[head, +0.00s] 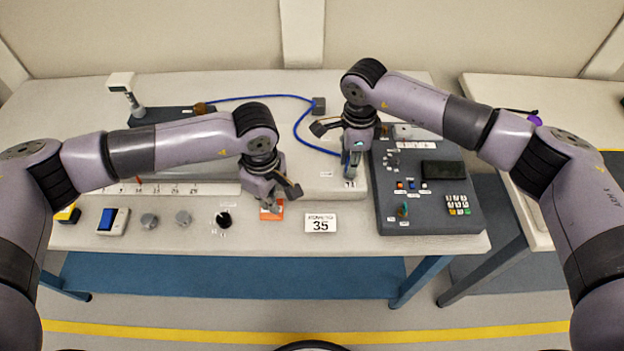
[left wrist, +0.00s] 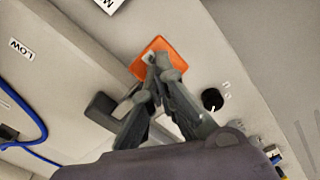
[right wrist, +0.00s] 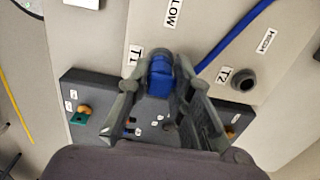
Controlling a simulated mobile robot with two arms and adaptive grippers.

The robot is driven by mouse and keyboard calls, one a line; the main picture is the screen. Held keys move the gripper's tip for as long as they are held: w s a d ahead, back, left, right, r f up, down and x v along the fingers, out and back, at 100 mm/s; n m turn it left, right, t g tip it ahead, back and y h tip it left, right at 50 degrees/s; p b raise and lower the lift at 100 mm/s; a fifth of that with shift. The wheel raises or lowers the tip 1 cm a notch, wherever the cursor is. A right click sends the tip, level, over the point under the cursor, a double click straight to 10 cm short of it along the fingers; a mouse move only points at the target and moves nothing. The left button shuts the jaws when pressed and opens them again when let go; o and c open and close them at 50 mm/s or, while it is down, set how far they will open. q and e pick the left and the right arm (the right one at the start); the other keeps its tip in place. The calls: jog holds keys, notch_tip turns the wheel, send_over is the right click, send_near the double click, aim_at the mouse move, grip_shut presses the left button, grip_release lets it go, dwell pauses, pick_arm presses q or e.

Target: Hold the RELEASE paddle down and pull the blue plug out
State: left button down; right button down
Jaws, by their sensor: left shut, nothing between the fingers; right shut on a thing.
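The orange paddle (head: 271,211) is at the front edge of the bench, and it also shows in the left wrist view (left wrist: 168,52); its lettering cannot be read. My left gripper (head: 275,203) is shut and empty, with its fingertips (left wrist: 152,62) over the paddle and seemingly on it. The blue plug (right wrist: 160,78) sits between the fingers of my right gripper (right wrist: 158,64), beside the T1 label. My right gripper (head: 350,172) is shut on it. I cannot tell how far the plug is seated. The blue cable (head: 306,132) runs back across the bench.
A dark control box (head: 430,215) with a keypad stands just right of my right gripper. A card reading 35 (head: 321,223) lies right of the paddle. A black knob (head: 223,219) and grey knobs are left of it. An open T2 socket (right wrist: 243,80) is near the plug.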

jog(key=shift+r, duration=0.2)
dwell(0.3)
jog(key=shift+r, duration=2.85)
pick_arm(q)
jog(key=shift+w+r, duration=0.1)
jog(key=shift+r, duration=3.4)
jog(key=shift+r, duration=0.1)
notch_tip(320, 180, up, 12)
